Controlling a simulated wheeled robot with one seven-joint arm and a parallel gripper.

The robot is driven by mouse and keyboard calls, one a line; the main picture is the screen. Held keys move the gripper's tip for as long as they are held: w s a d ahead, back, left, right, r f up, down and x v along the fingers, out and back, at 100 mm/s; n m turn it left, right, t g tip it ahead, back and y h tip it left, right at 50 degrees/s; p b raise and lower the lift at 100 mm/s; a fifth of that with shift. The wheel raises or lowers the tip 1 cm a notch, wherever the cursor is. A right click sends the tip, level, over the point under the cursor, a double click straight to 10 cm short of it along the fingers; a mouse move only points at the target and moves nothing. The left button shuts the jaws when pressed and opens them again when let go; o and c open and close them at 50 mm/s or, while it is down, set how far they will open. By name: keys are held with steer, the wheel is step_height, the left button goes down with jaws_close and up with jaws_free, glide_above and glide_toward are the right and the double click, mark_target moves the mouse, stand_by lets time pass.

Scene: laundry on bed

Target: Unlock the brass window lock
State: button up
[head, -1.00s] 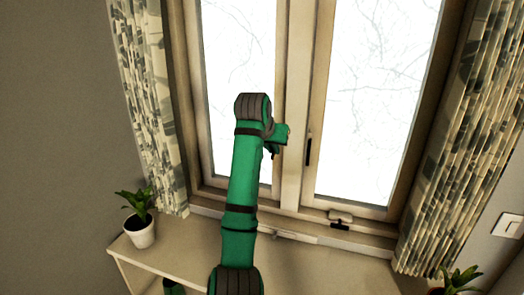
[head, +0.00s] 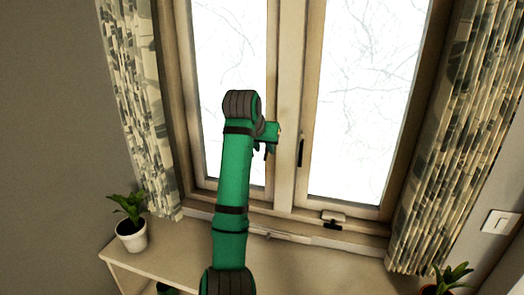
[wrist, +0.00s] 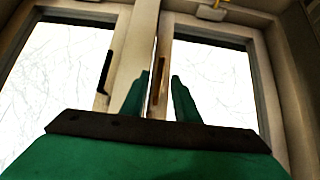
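In the wrist view, a narrow upright brass lock (wrist: 159,74) sits on the window frame beside the central post. My gripper (wrist: 160,77) is open, with its two green fingers pointing at the frame and the lock showing between their tips. I cannot tell whether either finger touches it. In the head view, my gripper (head: 270,137) is by the left window's inner frame and hides the lock. A black handle (head: 301,152) is on the right window's frame; it also shows at left in the wrist view (wrist: 105,71).
A dark latch (head: 333,222) is at the right window's bottom. A shelf (head: 300,270) runs below the windows, with potted plants at left (head: 131,232) and right (head: 445,280). Patterned curtains hang at left (head: 135,110) and right (head: 440,130). A brass-coloured fitting (wrist: 212,11) shows in the wrist view.

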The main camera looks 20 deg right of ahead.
steer(key=v, duration=0.8)
steer(key=shift+a+r, duration=0.3)
steer(key=shift+r, duration=0.05)
steer(key=shift+s, duration=0.1)
steer(key=shift+s, duration=0.1)
